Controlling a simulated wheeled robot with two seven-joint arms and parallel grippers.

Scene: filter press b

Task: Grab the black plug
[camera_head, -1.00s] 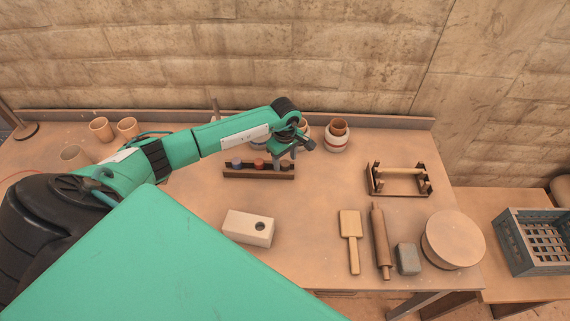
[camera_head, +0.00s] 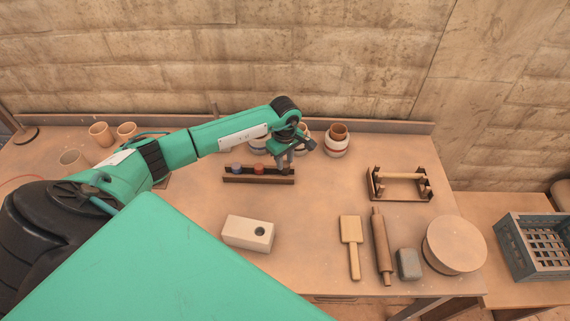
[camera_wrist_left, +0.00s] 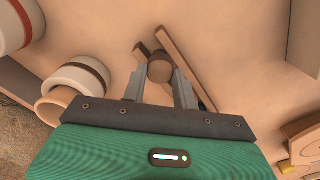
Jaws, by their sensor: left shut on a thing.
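The plug rack (camera_head: 258,180) is a long dark holder at the middle back of the table. A blue plug (camera_head: 237,168) and a red plug (camera_head: 259,169) stand in it. My left gripper (camera_head: 284,168) is at the rack's right end, pointing down. In the left wrist view its two fingers are shut on the black plug (camera_wrist_left: 159,68), which looks dark brown and round from above. The plug is between the rack's two rails, and I cannot tell whether it is lifted. My right gripper is out of view.
A pale block (camera_head: 240,234) with a round hole lies nearer me. Jars (camera_head: 337,143) stand behind the gripper. A wooden stand (camera_head: 400,195), paddle (camera_head: 351,231), rolling pin (camera_head: 380,245), grey block (camera_head: 408,264) and round disc (camera_head: 455,245) are at right. The table's middle is clear.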

